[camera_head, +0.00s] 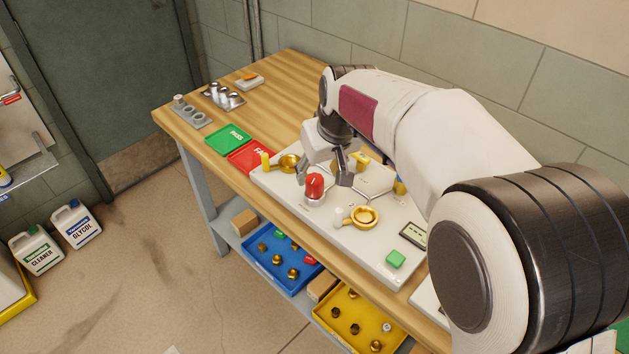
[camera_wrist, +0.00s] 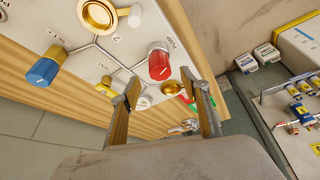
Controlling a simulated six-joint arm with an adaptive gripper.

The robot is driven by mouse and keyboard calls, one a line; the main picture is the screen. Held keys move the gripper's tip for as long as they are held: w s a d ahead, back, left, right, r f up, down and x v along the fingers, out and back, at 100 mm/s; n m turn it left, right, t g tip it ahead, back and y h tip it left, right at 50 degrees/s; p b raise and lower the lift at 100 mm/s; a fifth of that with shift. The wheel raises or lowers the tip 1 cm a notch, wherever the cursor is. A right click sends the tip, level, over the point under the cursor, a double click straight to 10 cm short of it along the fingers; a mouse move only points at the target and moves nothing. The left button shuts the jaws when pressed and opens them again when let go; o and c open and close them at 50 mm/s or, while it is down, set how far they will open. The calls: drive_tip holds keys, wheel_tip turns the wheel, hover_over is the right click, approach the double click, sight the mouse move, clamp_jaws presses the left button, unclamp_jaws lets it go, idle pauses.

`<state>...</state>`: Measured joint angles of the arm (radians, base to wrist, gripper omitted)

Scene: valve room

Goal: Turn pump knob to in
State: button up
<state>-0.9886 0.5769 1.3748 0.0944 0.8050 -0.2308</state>
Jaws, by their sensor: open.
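A red knob (camera_head: 314,187) stands on the pale panel (camera_head: 300,205) on the bench. In the wrist view the red knob (camera_wrist: 159,62) has small lettering beside it that looks like PUMP, though it is hard to read, and a white mark on its cap. My gripper (camera_head: 325,172) is above the panel, just behind the red knob. In the wrist view my gripper (camera_wrist: 162,84) has its two fingers spread apart with nothing between them. The red knob lies just beyond the fingertips, between their lines, and is not gripped. Which setting the knob points to is unclear.
A blue knob (camera_wrist: 42,72) and a yellow handle (camera_wrist: 57,26) are on the panel, joined by grey lines. Brass rings (camera_head: 364,216), a green button (camera_head: 396,259) and a small display (camera_head: 413,234) are nearby. Green (camera_head: 229,139) and red trays lie beyond the panel.

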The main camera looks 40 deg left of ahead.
sight(315, 180)
drive_tip(key=shift+x, duration=3.25)
drive_tip(key=c, duration=1.1)
